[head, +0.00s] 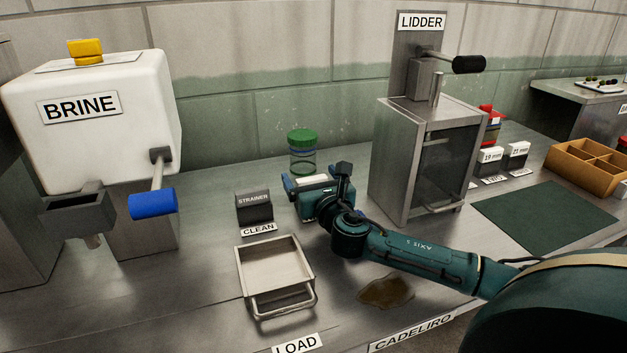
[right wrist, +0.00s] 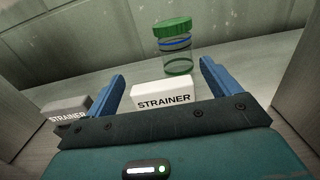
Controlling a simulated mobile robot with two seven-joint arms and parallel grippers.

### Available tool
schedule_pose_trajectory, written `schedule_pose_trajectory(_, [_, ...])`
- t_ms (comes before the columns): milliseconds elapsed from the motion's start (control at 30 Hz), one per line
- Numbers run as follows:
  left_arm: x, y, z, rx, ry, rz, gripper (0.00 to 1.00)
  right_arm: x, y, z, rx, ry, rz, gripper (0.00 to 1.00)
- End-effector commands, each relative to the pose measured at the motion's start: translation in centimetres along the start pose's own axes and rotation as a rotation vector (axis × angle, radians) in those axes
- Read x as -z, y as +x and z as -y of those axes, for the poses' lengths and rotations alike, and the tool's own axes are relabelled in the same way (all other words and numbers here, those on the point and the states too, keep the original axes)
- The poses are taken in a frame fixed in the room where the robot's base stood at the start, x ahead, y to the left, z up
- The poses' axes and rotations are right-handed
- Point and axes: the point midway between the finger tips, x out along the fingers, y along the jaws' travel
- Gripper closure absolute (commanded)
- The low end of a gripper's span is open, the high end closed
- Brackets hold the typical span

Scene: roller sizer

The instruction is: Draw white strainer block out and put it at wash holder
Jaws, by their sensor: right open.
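The white strainer block (right wrist: 162,92), with STRAINER in black letters, stands between the two blue fingers of my right gripper (right wrist: 162,78) in the right wrist view. The fingers are open on either side of it, and I see no clear grip. In the head view my right gripper (head: 313,184) reaches to the back of the counter, left of the lidder, and the white block (head: 313,179) shows only in part. A dark grey strainer block (head: 254,207) sits apart to the left, behind a CLEAN label. I make out no wash holder label. My left gripper is out of view.
A green-lidded jar (head: 302,153) stands just behind the white block. The lidder (head: 420,160) rises close on the right. A metal tray with a handle (head: 274,249) lies in front, beside a brown stain (head: 386,291). The brine tank (head: 95,100) is at left.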

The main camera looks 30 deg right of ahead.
Motion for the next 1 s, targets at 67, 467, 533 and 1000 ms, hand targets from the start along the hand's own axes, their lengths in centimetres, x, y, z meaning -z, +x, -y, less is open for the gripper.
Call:
schedule_pose_trajectory(67, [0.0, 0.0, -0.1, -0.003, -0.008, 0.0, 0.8, 0.0, 0.0, 0.0, 0.0, 0.0, 0.0, 0.11])
schedule_pose_trajectory(467, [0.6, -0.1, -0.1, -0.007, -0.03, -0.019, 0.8, 0.2, -7.4, 0.0, -0.003, -0.004, -0.004, 0.11])
schedule_pose_trajectory(533, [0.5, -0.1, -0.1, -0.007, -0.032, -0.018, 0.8, 0.2, -8.9, 0.0, -0.003, -0.002, -0.004, 0.11])
schedule_pose_trajectory(1000, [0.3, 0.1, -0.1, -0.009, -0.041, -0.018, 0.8, 0.0, -13.2, 0.0, 0.0, 0.0, 0.001, 0.11])
